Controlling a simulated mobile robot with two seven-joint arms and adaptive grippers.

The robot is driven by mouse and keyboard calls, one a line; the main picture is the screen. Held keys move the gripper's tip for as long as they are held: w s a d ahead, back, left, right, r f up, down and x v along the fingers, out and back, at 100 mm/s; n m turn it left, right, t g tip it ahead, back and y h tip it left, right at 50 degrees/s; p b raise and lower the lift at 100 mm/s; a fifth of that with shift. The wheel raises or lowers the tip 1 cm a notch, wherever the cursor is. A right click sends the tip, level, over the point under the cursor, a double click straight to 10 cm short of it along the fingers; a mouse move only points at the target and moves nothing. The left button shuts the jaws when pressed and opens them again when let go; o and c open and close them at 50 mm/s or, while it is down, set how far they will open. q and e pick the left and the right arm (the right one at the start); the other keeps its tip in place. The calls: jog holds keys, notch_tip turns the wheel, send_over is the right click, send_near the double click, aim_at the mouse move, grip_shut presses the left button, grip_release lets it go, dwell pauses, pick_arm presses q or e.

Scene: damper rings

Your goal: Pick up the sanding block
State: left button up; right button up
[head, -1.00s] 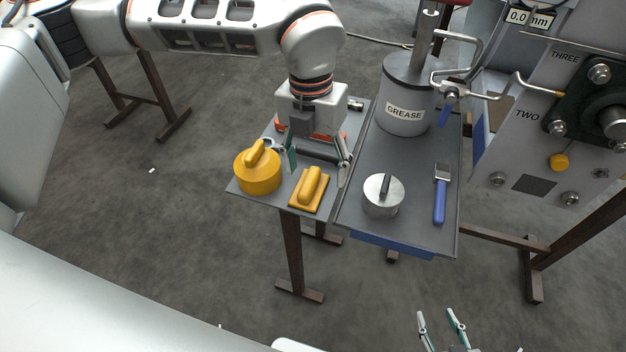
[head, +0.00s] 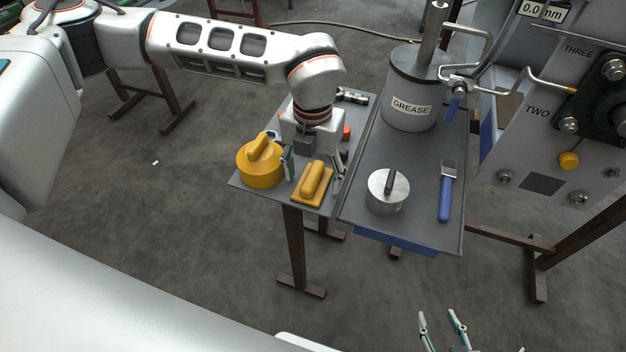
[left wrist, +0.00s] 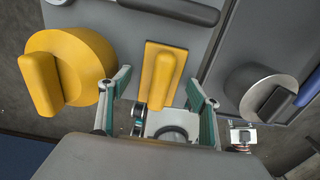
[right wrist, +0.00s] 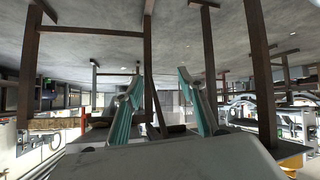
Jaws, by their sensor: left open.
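The sanding block is a yellow block with a rounded handle on a flat rectangular base (head: 314,185), lying at the front of the small grey table. My left gripper (head: 314,168) is open just behind and above it, fingers spread to either side. In the left wrist view the sanding block (left wrist: 163,75) sits between the two open fingers (left wrist: 158,88), with no visible contact. My right gripper (head: 442,322) is open and empty at the bottom of the head view, away from the tables; its spread fingers also show in the right wrist view (right wrist: 160,85).
A round yellow handled object (head: 261,167) stands close left of the block. On the adjoining grey tray table (head: 415,225) are a round metal piece with a dark handle (head: 386,197), a blue-handled brush (head: 446,195) and a grease canister (head: 410,100). A machine panel (head: 540,130) stands right.

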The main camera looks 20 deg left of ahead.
aim_at(313, 174)
pick_arm(q)
jog(key=c, duration=1.3)
jog(key=shift+r, duration=0.1)
notch_tip(313, 174, up, 20)
jog(key=shift+p, duration=0.85)
jog(key=o, duration=0.6)
jog(key=c, duration=0.4)
